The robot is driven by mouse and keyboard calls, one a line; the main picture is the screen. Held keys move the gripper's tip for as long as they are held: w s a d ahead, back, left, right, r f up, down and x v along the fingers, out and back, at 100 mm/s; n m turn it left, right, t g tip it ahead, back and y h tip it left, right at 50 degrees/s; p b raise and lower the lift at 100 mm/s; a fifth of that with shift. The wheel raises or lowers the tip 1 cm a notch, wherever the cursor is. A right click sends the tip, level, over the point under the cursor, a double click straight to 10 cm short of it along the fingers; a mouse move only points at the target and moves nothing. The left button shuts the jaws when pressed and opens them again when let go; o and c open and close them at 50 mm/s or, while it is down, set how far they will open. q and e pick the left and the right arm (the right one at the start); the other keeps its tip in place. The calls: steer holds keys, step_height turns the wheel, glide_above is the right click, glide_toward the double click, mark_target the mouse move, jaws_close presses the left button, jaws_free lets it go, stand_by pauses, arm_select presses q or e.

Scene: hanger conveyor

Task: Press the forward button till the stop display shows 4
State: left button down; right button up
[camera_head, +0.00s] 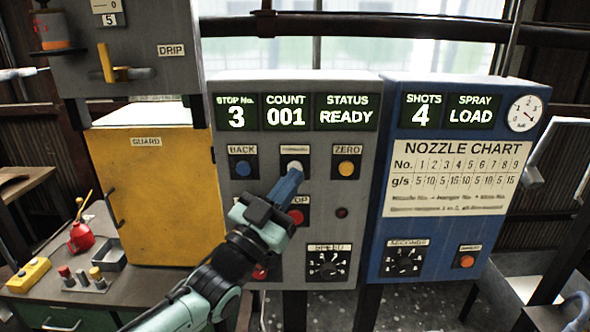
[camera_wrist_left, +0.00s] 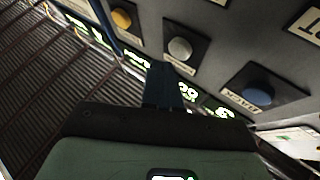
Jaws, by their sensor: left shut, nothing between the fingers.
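The stop display (camera_head: 236,112) on the grey control panel reads 3. The forward button (camera_head: 294,165) is pale white, under its label at the panel's middle, between the blue back button (camera_head: 243,168) and the yellow zero button (camera_head: 346,168). My left gripper (camera_head: 291,181) is shut and empty, its blue fingertips overlapping the lower edge of the forward button. In the left wrist view the white forward button (camera_wrist_left: 180,48) shows just beyond the fingertips (camera_wrist_left: 164,72). I cannot tell whether they touch it. My right gripper is not in view.
The count display (camera_head: 286,112) reads 001 and the status display (camera_head: 345,112) reads READY. A red stop button (camera_head: 297,216), partly covered by my gripper, sits below. A blue spray panel (camera_head: 440,235) stands at right, a yellow guard box (camera_head: 155,200) at left.

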arm_select(q)
steer(key=shift+w, duration=0.1)
stand_by(0.6)
steer(key=shift+w, duration=0.35)
